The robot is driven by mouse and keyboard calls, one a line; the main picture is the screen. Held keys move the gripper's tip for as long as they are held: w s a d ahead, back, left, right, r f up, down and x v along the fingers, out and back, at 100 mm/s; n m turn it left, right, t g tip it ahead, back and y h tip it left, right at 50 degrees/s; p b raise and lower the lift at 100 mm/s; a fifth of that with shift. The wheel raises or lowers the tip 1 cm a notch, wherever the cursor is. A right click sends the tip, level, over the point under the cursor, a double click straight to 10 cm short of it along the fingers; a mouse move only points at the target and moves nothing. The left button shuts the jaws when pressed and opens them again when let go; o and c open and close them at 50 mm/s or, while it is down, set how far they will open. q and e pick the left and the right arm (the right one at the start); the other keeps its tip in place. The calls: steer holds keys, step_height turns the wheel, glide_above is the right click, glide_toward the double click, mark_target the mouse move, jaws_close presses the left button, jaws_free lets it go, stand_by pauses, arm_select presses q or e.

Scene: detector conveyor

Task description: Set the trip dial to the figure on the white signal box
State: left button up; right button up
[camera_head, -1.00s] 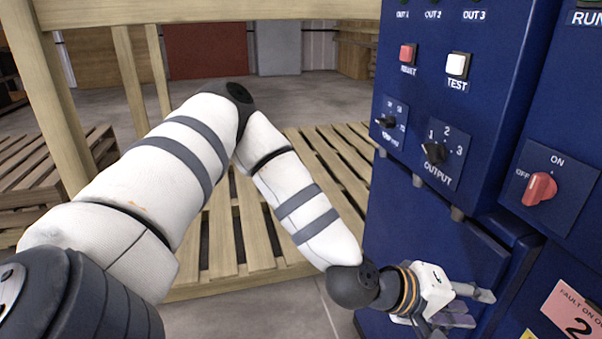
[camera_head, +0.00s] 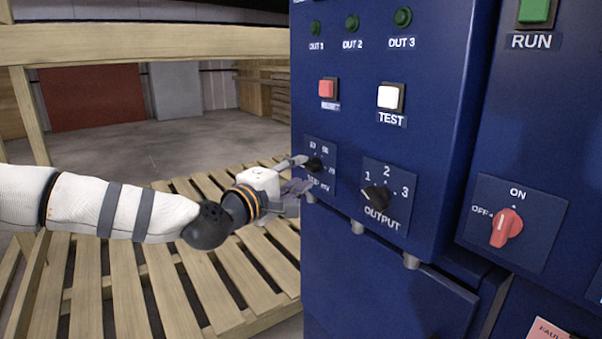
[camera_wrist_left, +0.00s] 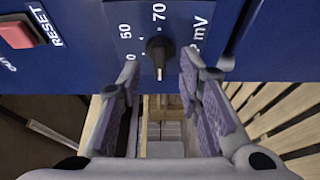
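The trip dial (camera_head: 314,164) is a small black knob on the lower left of the blue cabinet's front. In the left wrist view the trip dial (camera_wrist_left: 159,55) is centred near the top, with the figures 50 and 70 and the letters mV readable around it. A pale mark shows at the knob's lower end there. My left gripper (camera_head: 303,174) is at the dial plate. In the wrist view the left gripper (camera_wrist_left: 159,72) is open, with one finger on each side of the knob and gaps showing. My right gripper and the white signal box are not seen.
The output selector (camera_head: 376,198) is right of the trip dial. The red reset button (camera_head: 328,88) and white test button (camera_head: 391,96) are above. A red switch (camera_head: 506,228) and green run button (camera_head: 534,11) are farther right. A wooden pallet (camera_head: 130,285) lies at left.

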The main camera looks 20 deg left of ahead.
mark_target(306, 170)
arm_select(q)
steer(key=shift+x, duration=1.4)
jaws_close()
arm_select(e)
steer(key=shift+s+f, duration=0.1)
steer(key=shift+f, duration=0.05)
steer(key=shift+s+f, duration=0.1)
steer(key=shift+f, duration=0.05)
